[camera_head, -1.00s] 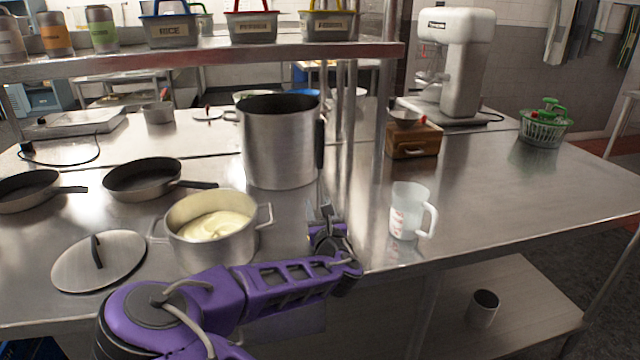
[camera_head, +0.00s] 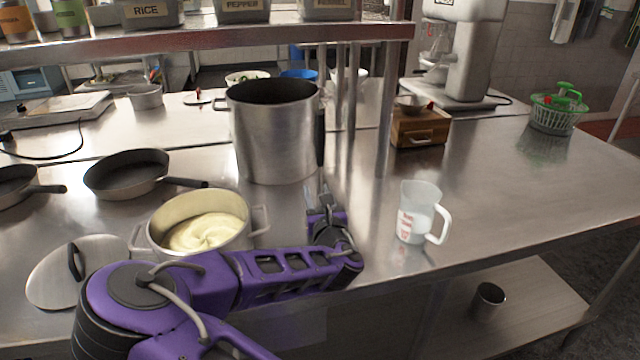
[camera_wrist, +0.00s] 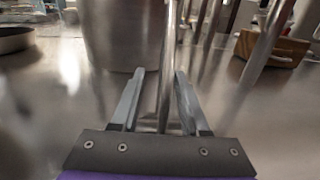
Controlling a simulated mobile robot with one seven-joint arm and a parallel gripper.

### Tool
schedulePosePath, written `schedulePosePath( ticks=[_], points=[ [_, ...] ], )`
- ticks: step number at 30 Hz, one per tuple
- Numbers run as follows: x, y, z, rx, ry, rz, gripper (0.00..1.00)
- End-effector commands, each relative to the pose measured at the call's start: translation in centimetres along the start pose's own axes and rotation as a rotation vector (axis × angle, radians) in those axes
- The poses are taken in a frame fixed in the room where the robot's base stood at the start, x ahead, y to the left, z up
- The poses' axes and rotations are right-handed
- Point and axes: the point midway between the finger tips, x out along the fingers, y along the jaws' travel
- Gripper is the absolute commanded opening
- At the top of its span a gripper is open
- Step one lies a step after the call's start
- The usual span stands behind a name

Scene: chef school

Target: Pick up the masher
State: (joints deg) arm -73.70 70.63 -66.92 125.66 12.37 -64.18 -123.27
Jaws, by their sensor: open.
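A dark upright handle (camera_head: 320,138) stands at the right side of the tall steel pot in the head view and looks like the masher's. In the wrist view a thin metal rod (camera_wrist: 168,60), probably its shaft, runs upright in front of the pot and down between my fingers. My gripper (camera_head: 322,196) is open, low over the table just right of the cream-filled pot. In the wrist view my gripper (camera_wrist: 160,98) has its fingers apart on either side of the rod, with no clear contact.
The tall pot (camera_head: 270,140) stands just beyond my gripper. The pot of pale mash (camera_head: 160,228) is left of it. A measuring jug (camera_head: 412,210) and a shelf post (camera_head: 384,110) stand to the right. A wooden box (camera_head: 420,130) is farther back.

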Motion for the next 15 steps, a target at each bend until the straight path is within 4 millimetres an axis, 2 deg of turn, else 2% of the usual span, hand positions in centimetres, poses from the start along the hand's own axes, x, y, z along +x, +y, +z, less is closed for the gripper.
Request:
schedulePosePath(
  ticks=[3, 4, 11, 15],
  points=[
    [0.0, 0.01, 0.01, 0.0, 0.0, 0.0, 0.45],
    [0.01, 0.0, 0.01, 0.0, 0.0, 0.0, 0.41],
    [0.02, 0.0, 0.02, 0.0, 0.0, 0.0, 0.0],
    [0.02, 0.0, 0.02, 0.0, -0.001, 0.0, 0.0]
  ],
)
